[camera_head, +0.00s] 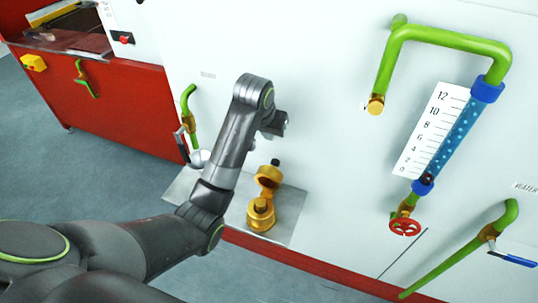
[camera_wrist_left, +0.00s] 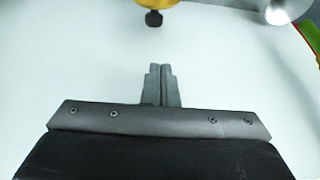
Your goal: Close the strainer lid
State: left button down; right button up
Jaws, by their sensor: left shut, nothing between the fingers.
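The brass strainer (camera_head: 261,215) stands on a grey plate by the white panel. Its round lid (camera_head: 268,177) is swung up and back on the panel side, so the lid stands open. A black knob (camera_head: 275,162) sticks out from the lid. In the left wrist view, part of the yellow lid (camera_wrist_left: 155,3) and the black knob (camera_wrist_left: 154,18) show at the top edge. My left gripper (camera_head: 279,122) is above the lid in the head view, near the panel and apart from it. Its fingers (camera_wrist_left: 161,70) are together and empty. My right gripper is out of view.
A green pipe with a silver ball (camera_head: 200,158) stands left of the strainer. A gauge (camera_head: 455,135), green pipes and a red handwheel (camera_head: 405,227) are on the panel at right. The panel between gripper and gauge is clear.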

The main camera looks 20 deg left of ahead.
aim_at(272, 172)
pick_arm(q)
jog(key=p+x, duration=0.3)
jog(key=x, duration=0.7)
jog(key=s+p, duration=0.2)
jog(key=s, duration=0.1)
jog(key=shift+s, duration=0.4)
jog(key=shift+a, duration=0.1)
